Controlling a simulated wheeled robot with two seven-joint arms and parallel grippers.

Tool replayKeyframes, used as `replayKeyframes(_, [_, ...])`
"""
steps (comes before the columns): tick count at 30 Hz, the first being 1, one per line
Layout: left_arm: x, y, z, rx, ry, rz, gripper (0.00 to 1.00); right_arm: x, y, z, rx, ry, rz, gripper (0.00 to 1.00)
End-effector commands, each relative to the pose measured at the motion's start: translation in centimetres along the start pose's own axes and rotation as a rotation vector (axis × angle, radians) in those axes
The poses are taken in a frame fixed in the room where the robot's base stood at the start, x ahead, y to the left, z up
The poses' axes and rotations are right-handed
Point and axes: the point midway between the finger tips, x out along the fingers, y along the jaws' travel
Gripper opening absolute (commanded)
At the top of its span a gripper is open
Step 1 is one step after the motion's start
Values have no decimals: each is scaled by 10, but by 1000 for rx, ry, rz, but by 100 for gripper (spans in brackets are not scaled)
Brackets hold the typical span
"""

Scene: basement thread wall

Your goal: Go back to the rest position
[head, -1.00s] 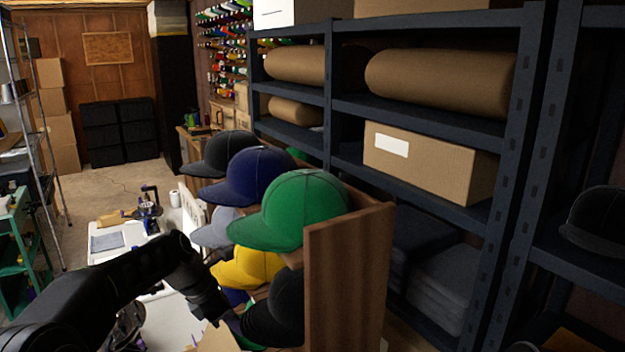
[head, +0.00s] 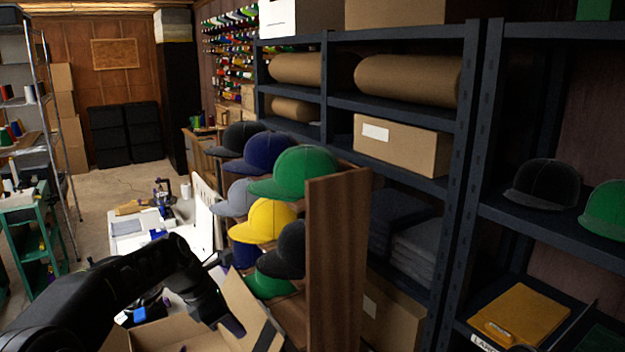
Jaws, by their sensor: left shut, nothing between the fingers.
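My left arm comes in from the lower left and bends down at the wrist. My left gripper (head: 233,325) is shut and empty, pointing down beside an open cardboard box flap (head: 250,309). It is in front of the wooden cap rack (head: 337,262), which holds green, navy, black, grey and yellow caps, and it appears apart from the caps. My right gripper is not in view.
An open cardboard box (head: 160,335) lies below my left arm. A white worktable (head: 126,228) stands behind. Dark metal shelving (head: 469,190) with boxes, rolls and caps fills the right. Concrete floor (head: 110,190) is clear at the back left.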

Motion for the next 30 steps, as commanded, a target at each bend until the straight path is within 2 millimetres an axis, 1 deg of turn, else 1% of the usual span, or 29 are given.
replayKeyframes(6, [1,18,4,168,-11,75,0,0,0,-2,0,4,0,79])
replayKeyframes(11, [11,29,2,350,0,146,0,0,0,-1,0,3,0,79])
replayKeyframes(14, [28,31,-1,507,22,186,0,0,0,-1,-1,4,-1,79])
replayKeyframes(16, [46,29,-6,632,44,208,0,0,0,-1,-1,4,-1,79])
replayKeyframes(19, [84,18,-22,852,94,224,0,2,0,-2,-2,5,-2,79])
replayKeyframes(20, [101,11,-30,932,112,222,0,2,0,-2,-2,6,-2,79])
replayKeyframes(21, [124,-1,-44,1045,139,214,0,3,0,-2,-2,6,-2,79])
replayKeyframes(23, [160,-24,-66,1224,175,194,0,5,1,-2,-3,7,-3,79])
replayKeyframes(24, [183,-43,-82,1339,194,175,0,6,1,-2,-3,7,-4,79])
replayKeyframes(26, [213,-75,-106,1498,211,141,0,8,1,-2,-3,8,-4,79])
replayKeyframes(27, [231,-98,-122,1594,214,114,0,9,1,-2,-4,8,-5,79])
replayKeyframes(29, [253,-136,-145,1720,207,71,0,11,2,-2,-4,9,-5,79])
replayKeyframes(30, [265,-164,-159,1794,193,42,0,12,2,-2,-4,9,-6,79])
